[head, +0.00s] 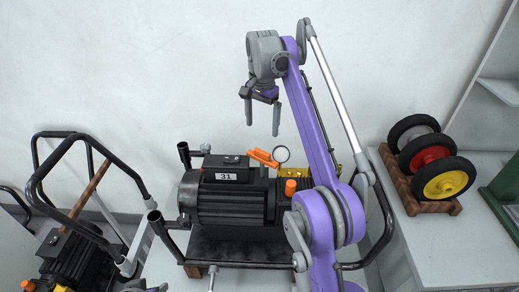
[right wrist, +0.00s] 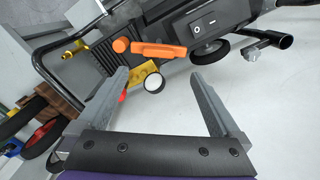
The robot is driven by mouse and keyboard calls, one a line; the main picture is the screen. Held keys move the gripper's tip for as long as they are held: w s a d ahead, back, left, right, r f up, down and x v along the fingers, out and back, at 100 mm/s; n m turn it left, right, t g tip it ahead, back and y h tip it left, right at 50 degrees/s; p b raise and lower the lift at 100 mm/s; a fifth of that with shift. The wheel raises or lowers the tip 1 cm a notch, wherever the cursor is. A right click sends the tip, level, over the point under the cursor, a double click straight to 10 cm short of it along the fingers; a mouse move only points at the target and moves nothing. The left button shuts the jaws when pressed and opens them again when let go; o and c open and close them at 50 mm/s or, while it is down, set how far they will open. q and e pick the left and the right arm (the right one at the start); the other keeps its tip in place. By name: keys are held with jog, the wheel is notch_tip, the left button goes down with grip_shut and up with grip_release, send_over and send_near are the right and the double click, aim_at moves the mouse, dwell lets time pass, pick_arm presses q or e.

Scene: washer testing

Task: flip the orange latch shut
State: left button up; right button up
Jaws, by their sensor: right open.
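The orange latch (head: 262,157) is on top of the black motor unit (head: 235,205), beside a round white gauge. In the right wrist view the latch (right wrist: 160,50) is a long orange bar beyond the fingertips. My right gripper (head: 262,128) is open and empty, fingers pointing down, above and apart from the latch. In the right wrist view its two fingers (right wrist: 158,75) are spread wide with nothing between them. A sliver of grey and purple at the head view's bottom edge seems to be my left arm (head: 152,288); its jaws cannot be made out.
An orange knob (head: 290,187) and the gauge (head: 281,154) stand close to the latch. Black tube handles frame the unit. Another unit on a cart (head: 72,255) is at left. Wheels on a wooden stand (head: 432,165) sit on the right table. Free air surrounds the right gripper.

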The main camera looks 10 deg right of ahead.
aim_at(262, 152)
jog(key=f+b, duration=0.1)
jog(key=f, duration=0.2)
jog(key=f+b, duration=0.1)
jog(key=f, duration=0.2)
jog(key=f+b, duration=0.1)
jog(key=f, duration=0.2)
jog(key=shift+s+f, duration=0.1)
jog(key=shift+s, duration=0.15)
jog(key=shift+w+f, duration=0.1)
jog(key=shift+f, duration=0.4)
pick_arm(q)
notch_tip(262, 152, down, 6)
jog(key=s, duration=0.3)
jog(key=shift+r+g, duration=0.25)
jog(key=shift+g, duration=0.05)
pick_arm(e)
jog(key=c, duration=1.3)
pick_arm(q)
jog(key=shift+w, duration=0.1)
